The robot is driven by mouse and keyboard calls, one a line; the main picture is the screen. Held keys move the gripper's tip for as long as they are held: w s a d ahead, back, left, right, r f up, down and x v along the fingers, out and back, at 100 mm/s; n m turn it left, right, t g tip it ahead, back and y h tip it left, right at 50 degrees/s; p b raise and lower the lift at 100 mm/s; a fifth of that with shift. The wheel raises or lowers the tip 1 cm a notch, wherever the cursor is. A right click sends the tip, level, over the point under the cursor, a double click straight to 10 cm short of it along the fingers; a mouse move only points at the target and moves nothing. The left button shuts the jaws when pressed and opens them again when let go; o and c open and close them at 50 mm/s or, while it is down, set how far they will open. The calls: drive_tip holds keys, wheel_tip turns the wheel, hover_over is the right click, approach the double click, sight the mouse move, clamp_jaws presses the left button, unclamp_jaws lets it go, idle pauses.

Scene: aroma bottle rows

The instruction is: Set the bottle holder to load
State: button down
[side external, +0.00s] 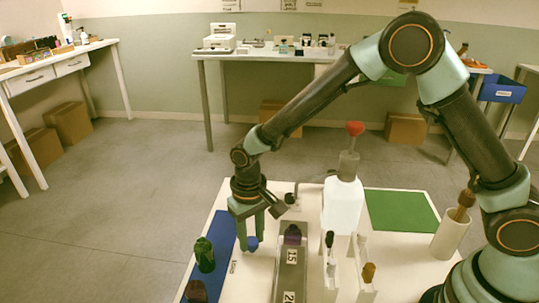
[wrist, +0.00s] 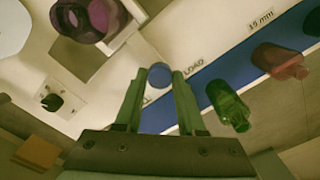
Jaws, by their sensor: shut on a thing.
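My gripper (side external: 251,240) points down near the left part of the table, its fingers closed on a round blue knob (wrist: 159,75). The same knob shows low between the fingers in the side view (side external: 253,243). In the wrist view the word LOAD is printed just right of the knob, beside the blue strip. A long grey holder (side external: 290,270), marked 15 and 20, stands right of my gripper in the side view. A purple-capped bottle (side external: 292,234) sits at its far end. My fingers hide how the knob joins the holder.
A green bottle (side external: 204,255) and a dark red one (side external: 195,291) stand on the blue strip (side external: 222,232), close left of my gripper. A white bottle with a red top (side external: 342,205) and several small dark-topped items stand right of the holder. A green mat (side external: 402,211) is bare.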

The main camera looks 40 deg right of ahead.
drive_tip(key=s+a, duration=0.2)
drive_tip(key=shift+s+a, duration=0.3)
drive_tip(key=shift+a, duration=0.05)
drive_tip(key=c, duration=0.5)
unclamp_jaws()
wheel_tip(320, 180, up, 12)
drive_tip(key=shift+d+r, duration=0.1)
